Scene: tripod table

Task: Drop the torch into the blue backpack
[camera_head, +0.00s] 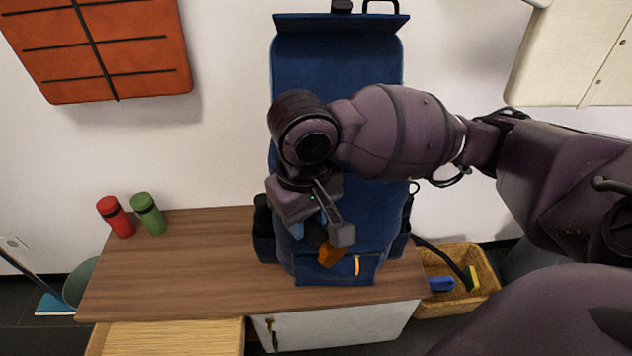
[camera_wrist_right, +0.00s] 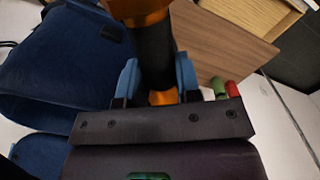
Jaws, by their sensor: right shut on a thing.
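The blue backpack (camera_head: 338,62) stands upright on the wooden table against the wall, its top flap raised. In the right wrist view, part of the backpack (camera_wrist_right: 62,58) fills the left side. My right gripper (camera_head: 318,232) is in front of the backpack in the head view, pointing down, and hides part of its front. It is shut on the torch (camera_head: 331,255), which is black with orange ends. In the right wrist view, the torch (camera_wrist_right: 153,58) sits between the blue finger pads of my right gripper (camera_wrist_right: 158,79). My left gripper is not in view.
A red bottle (camera_head: 116,217) and a green bottle (camera_head: 148,213) stand at the back left of the table (camera_head: 190,265). A wicker basket (camera_head: 484,266) with a blue and a yellow item is right of the table. The table's left half is mostly clear.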

